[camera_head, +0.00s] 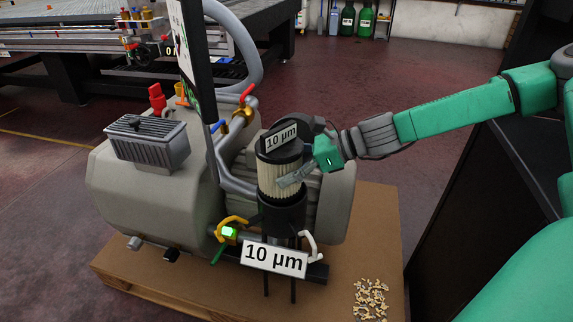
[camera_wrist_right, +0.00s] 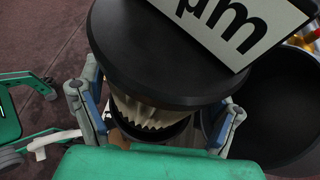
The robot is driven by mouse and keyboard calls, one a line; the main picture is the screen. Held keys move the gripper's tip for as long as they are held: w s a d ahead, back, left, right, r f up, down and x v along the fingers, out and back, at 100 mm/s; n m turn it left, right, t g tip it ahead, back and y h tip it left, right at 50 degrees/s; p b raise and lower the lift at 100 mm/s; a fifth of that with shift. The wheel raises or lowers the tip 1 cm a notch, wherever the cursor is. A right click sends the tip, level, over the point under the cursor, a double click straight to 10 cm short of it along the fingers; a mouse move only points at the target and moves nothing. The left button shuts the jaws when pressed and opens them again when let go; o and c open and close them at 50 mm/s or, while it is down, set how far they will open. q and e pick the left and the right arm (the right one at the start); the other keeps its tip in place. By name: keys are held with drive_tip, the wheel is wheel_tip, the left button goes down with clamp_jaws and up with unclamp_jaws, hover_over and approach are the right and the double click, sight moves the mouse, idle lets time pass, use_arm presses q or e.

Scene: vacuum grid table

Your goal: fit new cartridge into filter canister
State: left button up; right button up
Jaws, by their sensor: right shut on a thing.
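The new cartridge (camera_head: 279,175) is a cream pleated cylinder with black end caps and a "10 µm" tag on top. It stands upright over the black filter canister (camera_head: 283,214), its lower end at the canister's mouth. I cannot tell how deep it sits. My right gripper (camera_head: 290,173) is shut around its pleated side from the right. In the right wrist view, the black top cap (camera_wrist_right: 165,60) hides much of the pleats between the fingers. At that view's left edge, my left gripper (camera_wrist_right: 35,117) shows partly, its fingers apart and empty; the head view does not show it.
A compressor with a grey tank (camera_head: 125,200) stands on a brown pallet (camera_head: 375,235). A black rounded part (camera_head: 312,124) is close behind the cartridge. Small pale pieces (camera_head: 370,299) lie on the pallet.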

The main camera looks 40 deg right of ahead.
drive_tip(key=shift+d, duration=0.2)
drive_tip(key=shift+r, duration=0.1)
drive_tip(key=shift+a, duration=0.1)
idle(0.3)
drive_tip(key=shift+f, duration=0.5)
drive_tip(key=shift+f+b, duration=2.75)
drive_tip(key=shift+f, duration=0.1)
drive_tip(key=shift+r, duration=0.15)
drive_tip(key=shift+r+p, duration=3.05)
drive_tip(key=shift+p, duration=0.1)
